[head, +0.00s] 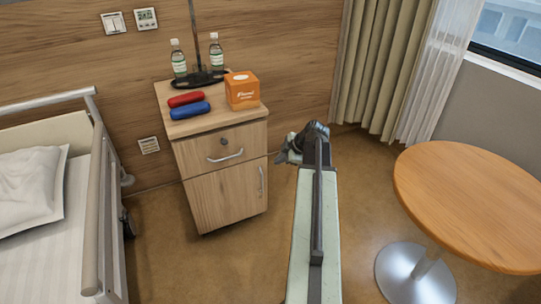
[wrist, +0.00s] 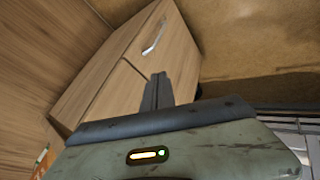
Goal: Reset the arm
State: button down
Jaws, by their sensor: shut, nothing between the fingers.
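My arm reaches forward from the bottom of the head view, right of the bedside cabinet. My gripper (head: 290,150) is at its far end, to the right of the cabinet (head: 225,190) and apart from it in the picture. In the wrist view my gripper (wrist: 158,80) shows as dark fingers close together, shut and empty. The fingertips are small and dark in the head view.
A bed (head: 70,220) is left. A round table (head: 480,200) is right. Floor (head: 240,265) between is clear.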

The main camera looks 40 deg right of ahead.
jog(key=shift+f, duration=0.1)
jog(key=w+a+n+y, duration=0.1)
jog(key=w+a+n, duration=0.1)
jog(key=w+a, duration=0.45)
jog(key=w+a+n+y, duration=0.1)
jog(key=w+a, duration=0.2)
jog(key=a, duration=0.6)
jog(key=w+a+f+n+g, duration=0.1)
jog(key=a+f+n+g, duration=0.15)
jog(key=a, duration=1.95)
jog(key=s+a+f+m+g+h, duration=0.15)
jog(key=s+a+m+g, duration=0.4)
jog(key=a, duration=0.55)
jog(key=s+d+m+h, duration=0.25)
jog(key=s+m, duration=0.35)
jog(key=m, duration=0.5)
notch_tip(320, 180, up, 34)
jog(key=p, duration=3.4)
jog(key=shift+w+f+t+y, duration=0.25)
jog(key=shift+w+t+y, duration=0.05)
jog(key=shift+y, duration=0.1)
